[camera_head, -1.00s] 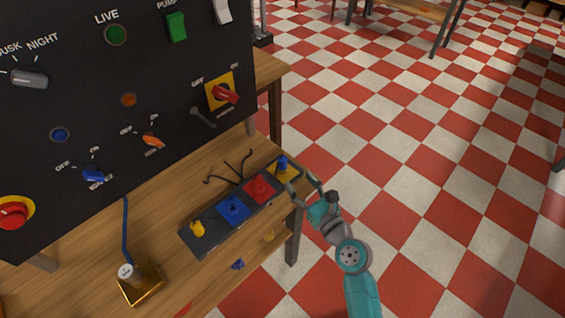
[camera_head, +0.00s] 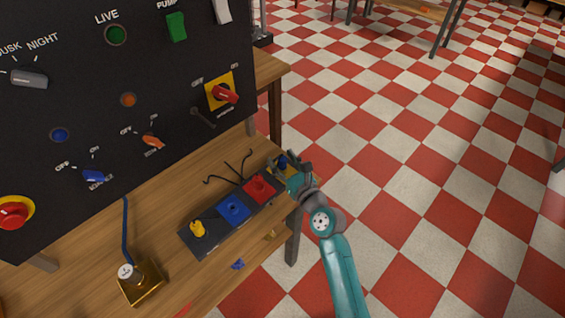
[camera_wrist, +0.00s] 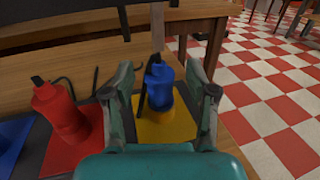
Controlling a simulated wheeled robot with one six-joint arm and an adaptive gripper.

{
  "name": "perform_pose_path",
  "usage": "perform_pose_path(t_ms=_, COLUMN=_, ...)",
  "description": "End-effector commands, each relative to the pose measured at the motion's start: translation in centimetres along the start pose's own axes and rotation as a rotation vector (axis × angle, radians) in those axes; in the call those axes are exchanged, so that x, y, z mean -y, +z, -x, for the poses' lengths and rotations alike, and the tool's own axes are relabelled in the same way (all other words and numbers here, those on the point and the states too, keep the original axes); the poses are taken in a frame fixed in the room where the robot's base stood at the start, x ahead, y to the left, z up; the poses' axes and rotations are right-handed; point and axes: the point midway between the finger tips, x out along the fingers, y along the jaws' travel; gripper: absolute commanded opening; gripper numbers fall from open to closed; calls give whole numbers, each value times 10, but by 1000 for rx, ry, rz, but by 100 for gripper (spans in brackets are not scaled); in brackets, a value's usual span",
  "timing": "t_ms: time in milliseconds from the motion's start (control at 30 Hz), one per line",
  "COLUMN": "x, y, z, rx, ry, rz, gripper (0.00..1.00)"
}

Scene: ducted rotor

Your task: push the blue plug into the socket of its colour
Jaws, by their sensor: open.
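The blue plug (camera_wrist: 158,86) stands upright on the yellow socket plate (camera_wrist: 172,128) at the right end of the dark strip. In the head view the plug (camera_head: 283,162) is partly hidden by my gripper (camera_head: 290,166). In the wrist view my gripper (camera_wrist: 159,92) is open, with one finger on each side of the plug and gaps visible beside it. The blue socket plate (camera_head: 233,209) lies further left on the strip, with a blue raised part in its middle. Its edge also shows at the left of the wrist view (camera_wrist: 12,138).
A red plug (camera_wrist: 55,108) stands on the red plate beside the yellow one. A yellow piece (camera_head: 198,228) stands at the strip's left end. Black wires (camera_head: 240,167) lie behind the strip. The switch panel (camera_head: 60,120) rises behind. A gold box (camera_head: 143,286) sits at the left.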

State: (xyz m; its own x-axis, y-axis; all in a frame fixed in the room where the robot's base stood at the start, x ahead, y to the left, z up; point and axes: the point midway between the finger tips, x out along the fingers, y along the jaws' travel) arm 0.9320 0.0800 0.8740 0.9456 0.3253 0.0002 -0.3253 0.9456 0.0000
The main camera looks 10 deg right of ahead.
Motion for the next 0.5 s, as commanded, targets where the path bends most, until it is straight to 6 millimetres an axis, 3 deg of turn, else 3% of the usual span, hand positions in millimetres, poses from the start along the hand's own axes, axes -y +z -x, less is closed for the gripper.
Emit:
perform_pose_path(t_ms=167, x=0, y=0, z=0, rx=0, ry=0, rz=0, gripper=55)
perform_pose_path(t_ms=367, x=0, y=0, z=0, rx=0, ry=0, rz=0, gripper=5)
perform_pose_path(t_ms=400, x=0, y=0, z=0, rx=0, ry=0, rz=0, gripper=0)
perform_pose_path(t_ms=500, x=0, y=0, z=0, rx=0, ry=0, rz=0, gripper=0)
